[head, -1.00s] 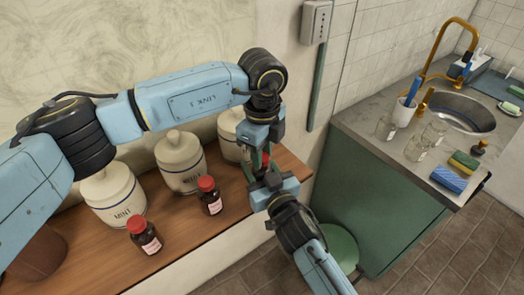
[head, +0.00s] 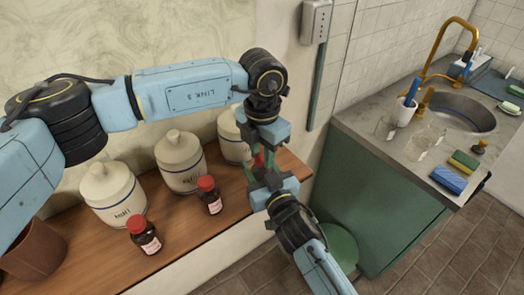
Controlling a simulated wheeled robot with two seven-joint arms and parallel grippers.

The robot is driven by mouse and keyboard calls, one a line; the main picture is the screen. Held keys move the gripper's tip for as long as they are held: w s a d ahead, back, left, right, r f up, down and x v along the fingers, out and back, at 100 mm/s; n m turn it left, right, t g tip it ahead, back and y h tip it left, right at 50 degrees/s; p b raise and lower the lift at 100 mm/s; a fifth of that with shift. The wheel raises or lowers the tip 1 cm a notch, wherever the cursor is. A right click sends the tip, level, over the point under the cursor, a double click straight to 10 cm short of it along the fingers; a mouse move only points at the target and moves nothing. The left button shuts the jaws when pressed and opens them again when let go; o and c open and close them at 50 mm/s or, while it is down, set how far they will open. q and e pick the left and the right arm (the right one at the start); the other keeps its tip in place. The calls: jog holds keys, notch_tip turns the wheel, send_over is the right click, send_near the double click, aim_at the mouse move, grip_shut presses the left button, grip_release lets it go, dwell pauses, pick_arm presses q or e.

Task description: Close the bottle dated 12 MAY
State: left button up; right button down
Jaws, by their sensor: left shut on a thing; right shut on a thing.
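My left gripper (head: 261,156) points down from above at the right end of the wooden shelf and is shut on a red cap (head: 259,160). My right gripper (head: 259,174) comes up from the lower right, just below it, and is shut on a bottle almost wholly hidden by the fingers. Whether cap and bottle are fully seated cannot be told. Two brown bottles with red caps stand upright on the shelf, one at the front left (head: 145,238) and one nearer the middle (head: 209,197). Their label dates are too small to read; no date shows on the held bottle.
Several cream lidded jars (head: 113,196) stand along the back of the wooden shelf (head: 180,232). A brown pot (head: 36,250) is at the left. At right, a grey counter (head: 385,150) holds a sink (head: 462,112), glass jars and sponges.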

pick_arm(q)
jog(key=m, duration=0.3)
jog(key=shift+m, duration=0.4)
jog(key=m, duration=0.5)
jog(key=shift+m, duration=0.3)
jog(key=m, duration=0.3)
jog(key=shift+m, duration=0.3)
jog(key=m, duration=0.3)
jog(key=shift+m, duration=0.3)
jog(key=o, duration=1.2)
jog(key=shift+c, duration=0.2)
notch_tip(320, 180, up, 12)
